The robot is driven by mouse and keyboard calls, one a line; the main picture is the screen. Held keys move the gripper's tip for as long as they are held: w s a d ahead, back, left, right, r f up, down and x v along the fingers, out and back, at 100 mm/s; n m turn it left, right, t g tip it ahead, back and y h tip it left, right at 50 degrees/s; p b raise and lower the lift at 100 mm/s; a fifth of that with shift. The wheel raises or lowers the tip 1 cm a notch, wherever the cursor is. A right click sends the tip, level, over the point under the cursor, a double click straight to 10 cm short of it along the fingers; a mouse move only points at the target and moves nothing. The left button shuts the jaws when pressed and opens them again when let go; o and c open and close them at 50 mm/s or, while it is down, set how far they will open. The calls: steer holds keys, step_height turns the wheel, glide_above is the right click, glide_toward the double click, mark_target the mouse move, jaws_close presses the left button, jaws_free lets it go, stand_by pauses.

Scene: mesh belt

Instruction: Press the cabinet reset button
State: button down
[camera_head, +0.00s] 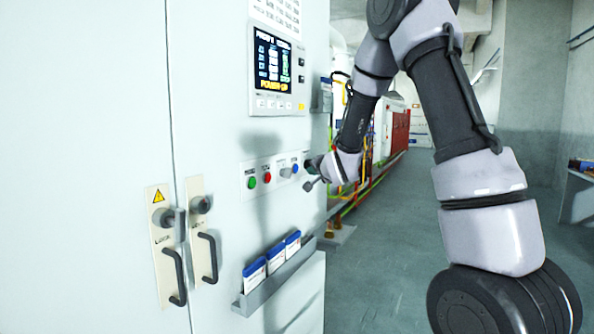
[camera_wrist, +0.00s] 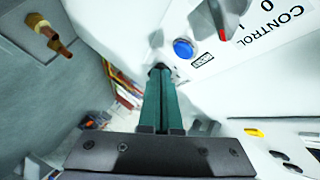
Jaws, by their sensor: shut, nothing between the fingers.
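A round blue button (camera_wrist: 183,48) sits on a white control strip on the cabinet, with a small label beside it that I cannot read for certain. In the head view the blue button (camera_head: 295,168) is at the right end of the button row. My gripper (camera_wrist: 160,70) is shut and empty, its teal fingers together. In the wrist view its tips lie just left of and below the blue button, apparently apart from it; the exact gap is hard to tell. In the head view my gripper (camera_head: 314,163) is close to the right end of the strip.
The strip also holds a green button (camera_head: 252,182), a red button (camera_head: 267,177) and a grey selector knob (camera_head: 285,172); its red mark (camera_wrist: 221,34) shows in the wrist view. A display panel (camera_head: 275,70) is above. A document tray (camera_head: 275,280) juts out below. The aisle floor is open to the right.

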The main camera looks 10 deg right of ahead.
steer(key=shift+w+a, duration=0.6)
steer(key=shift+a, duration=0.25)
stand_by(1.5)
steer(key=shift+w+a, duration=0.25)
steer(key=shift+a, duration=0.1)
steer(key=shift+w+a, duration=0.3)
steer(key=shift+a, duration=0.1)
stand_by(0.6)
stand_by(0.4)
steer(key=shift+s+d, duration=0.55)
steer(key=shift+d, duration=0.15)
steer(key=shift+s+d, duration=0.75)
steer(key=shift+d, duration=0.3)
steer(key=shift+s+d, duration=0.75)
steer(key=shift+d, duration=0.25)
steer(key=shift+r, duration=0.1)
